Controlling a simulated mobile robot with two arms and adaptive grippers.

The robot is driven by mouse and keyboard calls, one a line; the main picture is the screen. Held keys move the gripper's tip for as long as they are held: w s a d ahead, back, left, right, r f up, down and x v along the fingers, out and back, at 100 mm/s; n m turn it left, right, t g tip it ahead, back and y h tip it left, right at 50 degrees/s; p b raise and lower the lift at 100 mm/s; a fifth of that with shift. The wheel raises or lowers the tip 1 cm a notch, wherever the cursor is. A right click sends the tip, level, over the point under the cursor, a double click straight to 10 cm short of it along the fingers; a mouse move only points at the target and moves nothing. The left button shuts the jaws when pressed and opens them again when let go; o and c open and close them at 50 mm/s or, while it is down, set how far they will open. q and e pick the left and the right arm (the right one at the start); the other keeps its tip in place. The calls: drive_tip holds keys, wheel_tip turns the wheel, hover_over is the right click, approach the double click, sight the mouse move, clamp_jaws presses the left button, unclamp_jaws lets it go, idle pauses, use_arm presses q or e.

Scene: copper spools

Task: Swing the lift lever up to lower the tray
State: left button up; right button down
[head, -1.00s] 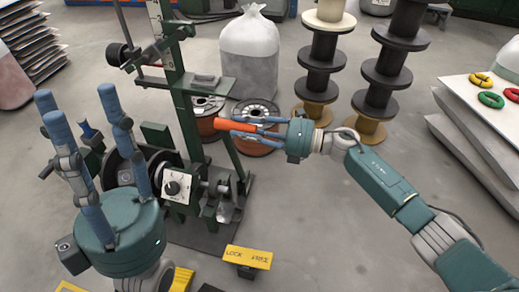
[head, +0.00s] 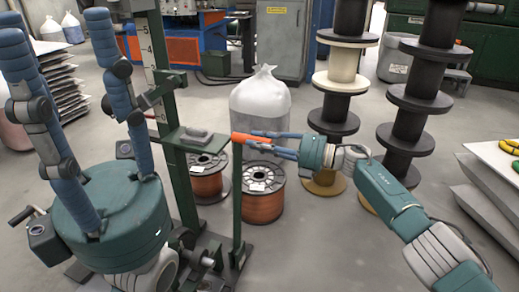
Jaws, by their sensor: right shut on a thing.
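The lift lever (head: 238,205) is a green bar with an orange grip (head: 247,138) at its top. It stands close to upright in front of the lift post. My right gripper (head: 268,141) is shut on the orange grip, coming from the right. The tray (head: 192,141) is a small green plate on the post (head: 167,90), about level with the grip in the picture.
Copper spools (head: 262,200) stand on the floor behind the lever. A white sack (head: 262,105) is behind them. Sheet stacks stand at the far left and right. Open floor lies in front of my right arm.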

drive_tip(key=shift+w+d+r+t, duration=0.3)
drive_tip(key=shift+w+d+r, duration=0.1)
drive_tip(key=shift+w, duration=0.1)
drive_tip(key=c, duration=1.6)
unclamp_jaws()
drive_tip(key=shift+c, duration=0.2)
drive_tip(key=shift+o, duration=0.8)
drive_tip(key=shift+w+f, duration=0.1)
drive_tip(key=shift+f, duration=0.2)
drive_tip(key=shift+a, duration=0.1)
drive_tip(key=shift+s+d+f, duration=0.1)
drive_tip(key=shift+s+d, duration=0.1)
drive_tip(key=v, duration=1.1)
drive_tip(key=shift+d, duration=0.35)
